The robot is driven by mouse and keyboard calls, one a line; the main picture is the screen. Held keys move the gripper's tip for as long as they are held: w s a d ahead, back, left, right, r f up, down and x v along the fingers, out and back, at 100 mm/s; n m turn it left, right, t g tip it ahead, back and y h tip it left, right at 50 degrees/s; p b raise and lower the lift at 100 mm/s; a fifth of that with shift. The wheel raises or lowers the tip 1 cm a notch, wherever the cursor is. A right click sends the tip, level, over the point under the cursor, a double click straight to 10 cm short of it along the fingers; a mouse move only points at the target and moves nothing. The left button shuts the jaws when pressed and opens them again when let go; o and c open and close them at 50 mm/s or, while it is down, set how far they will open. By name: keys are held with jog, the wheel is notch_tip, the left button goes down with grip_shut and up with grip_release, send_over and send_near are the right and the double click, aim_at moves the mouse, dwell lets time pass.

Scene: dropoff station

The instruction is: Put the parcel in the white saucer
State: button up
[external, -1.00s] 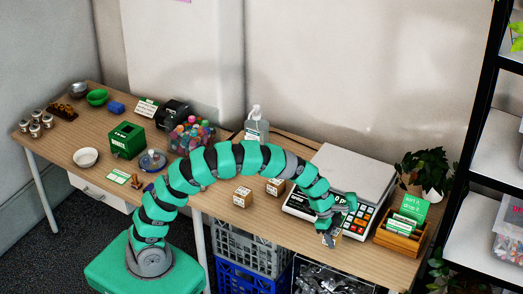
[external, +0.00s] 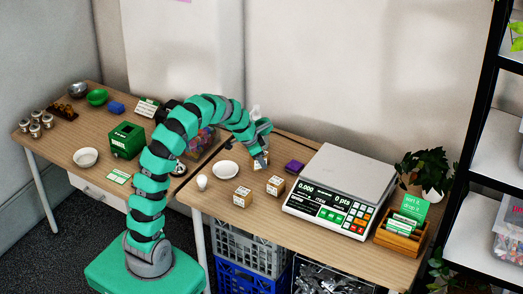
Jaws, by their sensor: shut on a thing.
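My gripper (external: 262,158) is above the back left of the right table, shut on a small pale parcel (external: 262,163) that is partly hidden by the fingers. The white saucer (external: 225,169) lies on the table just left of the parcel, and no object shows in it. The parcel is apart from the saucer in the picture; its exact height above the table is hard to tell.
Two other labelled boxes stand nearby, a front one (external: 242,197) and a right one (external: 275,186). A white egg-shaped object (external: 202,183) is left of the saucer. A purple block (external: 294,167) and a scale (external: 340,195) are to the right. A white bowl (external: 85,157) sits on the left table.

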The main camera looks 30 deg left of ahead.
jog(key=s+a+r+n+y, duration=0.15)
jog(key=a+n, duration=0.25)
jog(key=a, duration=1.2)
jog(key=b, duration=0.2)
send_over(227, 173)
jog(key=s, duration=0.2)
jog(key=shift+t+h, duration=0.25)
jog(key=shift+t, duration=0.15)
jog(key=shift+w+a+f, duration=0.1)
jog(key=shift+a+f, duration=0.1)
jog(key=shift+f, duration=2.2)
jog(key=shift+w+a+f, duration=0.1)
jog(key=shift+a+f, duration=0.1)
jog(key=shift+f, duration=2.2)
jog(key=shift+f+b, duration=0.35)
jog(key=shift+f, duration=0.1)
jog(key=o, duration=1)
